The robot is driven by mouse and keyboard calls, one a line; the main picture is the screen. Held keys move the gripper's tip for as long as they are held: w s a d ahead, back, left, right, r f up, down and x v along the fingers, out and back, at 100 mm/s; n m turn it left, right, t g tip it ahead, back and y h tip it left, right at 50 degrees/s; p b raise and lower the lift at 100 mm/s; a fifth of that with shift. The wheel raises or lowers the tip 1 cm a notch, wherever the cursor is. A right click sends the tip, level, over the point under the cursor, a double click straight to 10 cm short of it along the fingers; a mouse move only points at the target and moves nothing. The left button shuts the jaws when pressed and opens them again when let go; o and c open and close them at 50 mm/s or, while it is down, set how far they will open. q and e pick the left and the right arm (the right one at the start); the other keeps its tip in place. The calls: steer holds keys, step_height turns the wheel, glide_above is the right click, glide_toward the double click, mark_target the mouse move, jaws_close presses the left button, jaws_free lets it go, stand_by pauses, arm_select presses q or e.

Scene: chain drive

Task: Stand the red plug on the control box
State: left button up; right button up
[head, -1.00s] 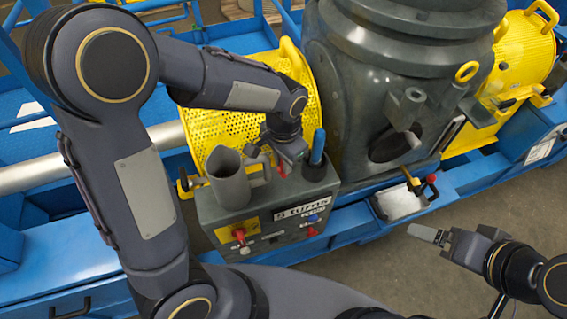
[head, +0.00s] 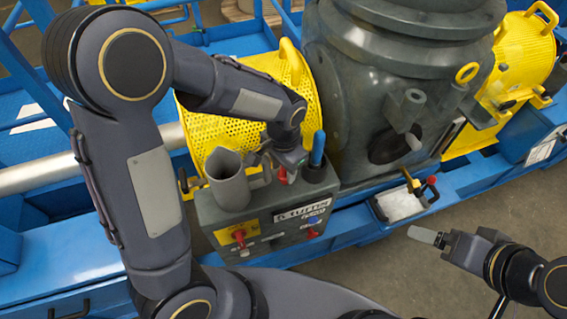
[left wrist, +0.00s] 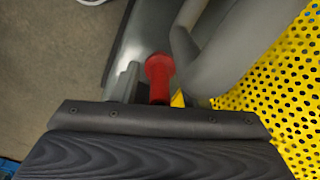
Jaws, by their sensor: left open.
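The red plug (head: 283,175) shows as a small red shape at the top of the grey control box (head: 205,212), just below my left gripper (head: 291,157). In the left wrist view the plug (left wrist: 159,76) has a wide round head and a narrower stem, close to the gripper's edge. My left gripper is open at the plug. The head view does not show clearly whether the plug touches the box top. My right gripper (head: 430,237) is at the right, away from the box; its jaw gap is not clear.
A grey jug (head: 228,181) stands on the box left of the plug. A dark holder with a blue handle (head: 318,148) is close on the right. A yellow perforated guard (head: 205,108) is behind, and a large dark housing (head: 350,85) rises to the right.

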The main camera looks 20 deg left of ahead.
arm_select(q)
step_height(320, 180, up, 12)
steer(key=shift+r, duration=0.15)
steer(key=shift+n+t+h, duration=0.3)
steer(key=shift+n+h, duration=0.4)
steer(key=shift+n, duration=0.2)
steer(key=s+a, duration=0.1)
steer(key=s+a+r, duration=0.1)
steer(key=s+a, duration=0.1)
steer(key=shift+a+r, duration=0.25)
steer(key=shift+a, duration=0.15)
steer(key=s+a+n+t+h, duration=0.1)
steer(key=s+a+n+t, duration=0.1)
steer(key=s, duration=0.4)
steer(key=s+a+n+t+h, duration=0.1)
steer(key=s+a+n+t, duration=0.2)
steer(key=s, duration=0.4)
steer(key=shift+a+f+n, duration=0.2)
steer(key=shift+f+n, duration=0.2)
steer(key=shift+n, duration=0.5)
steer(key=shift+s+r, duration=0.1)
step_height(320, 180, up, 10)
steer(key=p, duration=0.8)
